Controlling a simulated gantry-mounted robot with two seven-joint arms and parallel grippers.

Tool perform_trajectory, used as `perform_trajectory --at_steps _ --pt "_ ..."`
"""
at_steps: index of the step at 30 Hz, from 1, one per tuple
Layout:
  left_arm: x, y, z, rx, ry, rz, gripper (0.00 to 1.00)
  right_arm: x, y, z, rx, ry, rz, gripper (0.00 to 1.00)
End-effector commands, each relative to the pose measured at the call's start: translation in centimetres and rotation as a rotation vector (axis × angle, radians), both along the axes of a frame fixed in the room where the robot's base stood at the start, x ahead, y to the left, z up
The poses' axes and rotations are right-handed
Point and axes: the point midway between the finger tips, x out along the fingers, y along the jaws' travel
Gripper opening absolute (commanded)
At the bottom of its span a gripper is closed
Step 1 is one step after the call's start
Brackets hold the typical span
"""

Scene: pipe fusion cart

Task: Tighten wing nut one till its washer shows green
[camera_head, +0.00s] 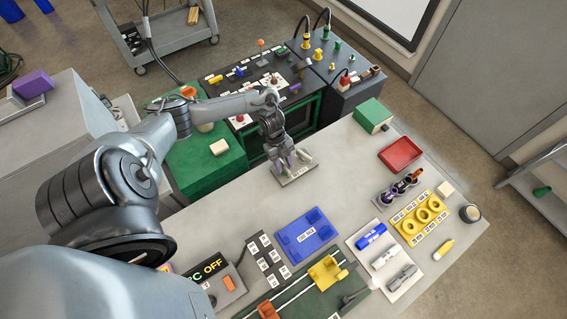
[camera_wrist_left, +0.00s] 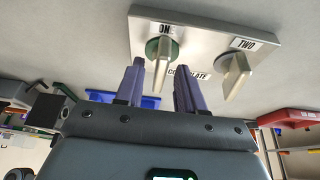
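A grey plate (camera_wrist_left: 205,32) carries two pale wing nuts in the left wrist view. Wing nut one (camera_wrist_left: 160,68), under the label ONE, has a dark green washer (camera_wrist_left: 151,48) around its base. Its wing points down the picture between my left gripper's purple fingers. Wing nut two (camera_wrist_left: 236,77) stands to the right, by the label TWO. My left gripper (camera_wrist_left: 159,68) is open, with a gap on both sides of wing nut one. In the head view my left gripper (camera_head: 283,163) is over the plate (camera_head: 299,176) and hides most of it. My right gripper is not in view.
A blue tray (camera_head: 307,236), a red tray (camera_head: 400,154), a green box (camera_head: 373,116) and a yellow ring holder (camera_head: 421,218) are on the grey bench. A dark control panel stands behind the plate. The bench around the plate is clear.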

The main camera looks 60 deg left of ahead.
Motion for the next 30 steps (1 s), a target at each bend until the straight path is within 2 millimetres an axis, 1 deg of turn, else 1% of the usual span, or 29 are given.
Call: perform_trajectory --at_steps 5,8,15,21,24,30 --pt "0.0 0.3 0.6 0.001 -0.001 -0.001 0.38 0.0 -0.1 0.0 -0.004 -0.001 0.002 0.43" --pt "0.0 0.8 1.7 0.002 -0.002 0.0 0.38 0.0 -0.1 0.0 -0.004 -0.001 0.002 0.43" --pt "-0.2 2.4 5.5 0.004 -0.002 -0.001 0.38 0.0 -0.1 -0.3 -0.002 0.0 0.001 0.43" --pt "-0.3 3.5 8.2 0.002 -0.001 -0.001 0.38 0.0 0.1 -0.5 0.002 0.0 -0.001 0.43" --pt "-0.3 3.9 9.1 0.002 0.0 -0.001 0.38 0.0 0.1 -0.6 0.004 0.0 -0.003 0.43" --pt "-0.3 4.1 10.0 0.0 0.0 -0.001 0.38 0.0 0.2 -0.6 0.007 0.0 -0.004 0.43"
